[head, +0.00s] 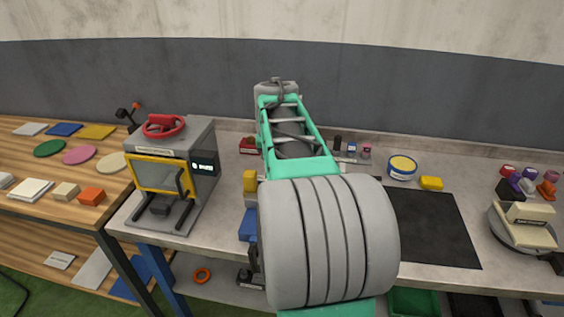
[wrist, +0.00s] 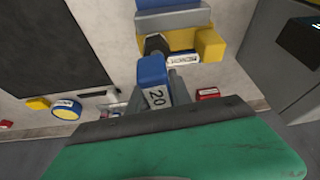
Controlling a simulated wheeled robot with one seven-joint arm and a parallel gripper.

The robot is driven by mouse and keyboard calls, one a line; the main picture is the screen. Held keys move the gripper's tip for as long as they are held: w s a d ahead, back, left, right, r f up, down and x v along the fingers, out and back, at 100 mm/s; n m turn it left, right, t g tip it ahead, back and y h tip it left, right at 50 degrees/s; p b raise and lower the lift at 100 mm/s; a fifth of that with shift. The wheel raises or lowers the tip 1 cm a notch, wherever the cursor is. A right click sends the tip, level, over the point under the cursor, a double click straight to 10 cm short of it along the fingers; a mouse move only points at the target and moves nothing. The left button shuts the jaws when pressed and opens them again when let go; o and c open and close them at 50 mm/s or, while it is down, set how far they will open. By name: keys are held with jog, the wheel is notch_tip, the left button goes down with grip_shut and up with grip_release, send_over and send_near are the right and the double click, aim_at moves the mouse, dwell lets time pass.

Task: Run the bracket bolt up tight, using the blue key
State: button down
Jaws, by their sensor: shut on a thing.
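The blue key (wrist: 151,72) has a white label reading 20. In the wrist view my gripper (wrist: 172,88) is shut on it. The yellow bracket (wrist: 185,41) sits just beyond the key, with a dark bolt head (wrist: 156,44) on its left part. The key's far end appears close to the bolt head; I cannot tell whether they touch. In the head view the bracket (head: 250,182) shows partly at the left of my arm, with a blue part (head: 248,226) in front. My arm hides the gripper and key there.
A grey machine with a yellow-framed door (head: 162,174) stands left of the bracket. A black mat (head: 430,225) lies to the right. A round tin (head: 402,167), a yellow block (head: 431,183) and small bottles (head: 351,148) stand along the back. A red item (wrist: 208,93) is near the bracket.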

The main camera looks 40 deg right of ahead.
jog(key=shift+w+r, duration=0.1)
jog(key=shift+m, duration=0.6)
jog(key=shift+m+g+p, duration=0.3)
jog(key=shift+p, duration=0.1)
jog(key=shift+m+h, duration=0.3)
jog(key=shift+m, duration=0.1)
jog(key=shift+p, duration=0.3)
jog(key=shift+m+g, duration=0.4)
jog(key=shift+m, duration=0.3)
jog(key=shift+m+p, duration=0.3)
jog(key=shift+p, duration=0.15)
jog(key=shift+m+g+p, duration=0.3)
jog(key=shift+m+p, duration=0.1)
jog(key=shift+m, duration=0.2)
